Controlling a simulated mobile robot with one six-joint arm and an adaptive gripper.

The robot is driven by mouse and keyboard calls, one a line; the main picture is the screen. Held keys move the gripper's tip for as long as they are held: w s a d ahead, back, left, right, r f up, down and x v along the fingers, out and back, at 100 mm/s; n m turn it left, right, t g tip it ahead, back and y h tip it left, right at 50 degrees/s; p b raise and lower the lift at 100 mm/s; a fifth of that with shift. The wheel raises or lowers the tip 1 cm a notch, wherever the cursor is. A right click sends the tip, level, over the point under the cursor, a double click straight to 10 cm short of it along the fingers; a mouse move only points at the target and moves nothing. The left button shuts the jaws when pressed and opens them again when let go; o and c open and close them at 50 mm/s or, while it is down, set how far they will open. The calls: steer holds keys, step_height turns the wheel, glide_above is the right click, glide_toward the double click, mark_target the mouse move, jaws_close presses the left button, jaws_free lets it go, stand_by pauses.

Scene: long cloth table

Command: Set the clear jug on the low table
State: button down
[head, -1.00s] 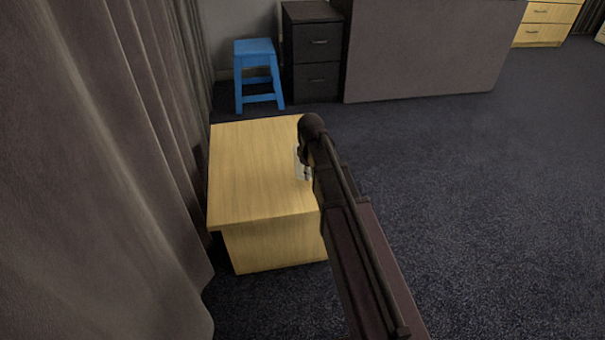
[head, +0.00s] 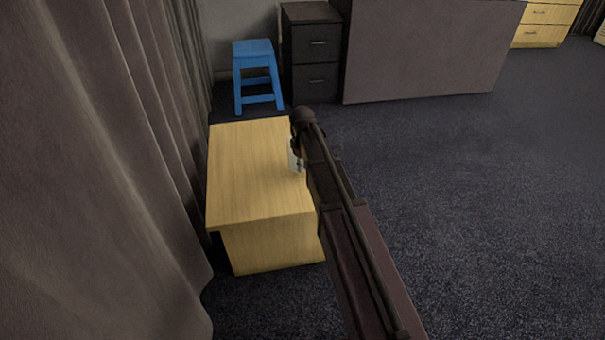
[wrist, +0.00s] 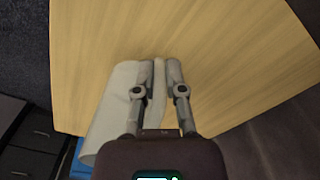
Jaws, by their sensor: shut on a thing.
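The low table (head: 245,170) has a light wood top, bare on its left and middle in the head view. Its top also fills much of the wrist view (wrist: 225,40). The clear jug (wrist: 112,110) shows as a pale, greyish body left of the fingers in the wrist view. My gripper (wrist: 160,72) is shut on it, with a pale strip of it between the fingers. In the head view only a small pale patch of the jug (head: 294,157) shows over the table's right part; my arm hides the rest. I cannot tell whether the jug touches the top.
A grey curtain (head: 100,150) hangs close along the table's left side. A blue stool (head: 257,75) and a dark drawer cabinet (head: 312,65) stand behind it. A cloth-covered long table (head: 430,50) is at the back. The carpet (head: 480,200) on the right is clear.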

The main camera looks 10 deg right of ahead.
steer(key=shift+f+b, duration=1.3)
steer(key=shift+f, duration=0.25)
steer(key=shift+f, duration=0.1)
steer(key=c, duration=0.7)
jaws_free()
steer(key=shift+r, duration=0.25)
step_height(320, 180, up, 12)
steer(key=p, duration=1.2)
steer(key=shift+f, duration=0.1)
steer(key=s+m, duration=0.2)
steer(key=s, duration=0.5)
steer(key=s+m, duration=0.2)
steer(key=s, duration=0.5)
steer(key=s+m, duration=0.2)
steer(key=s, duration=0.6)
steer(key=shift+d+m, duration=0.35)
steer(key=shift+m, duration=0.05)
steer(key=shift+w, duration=0.1)
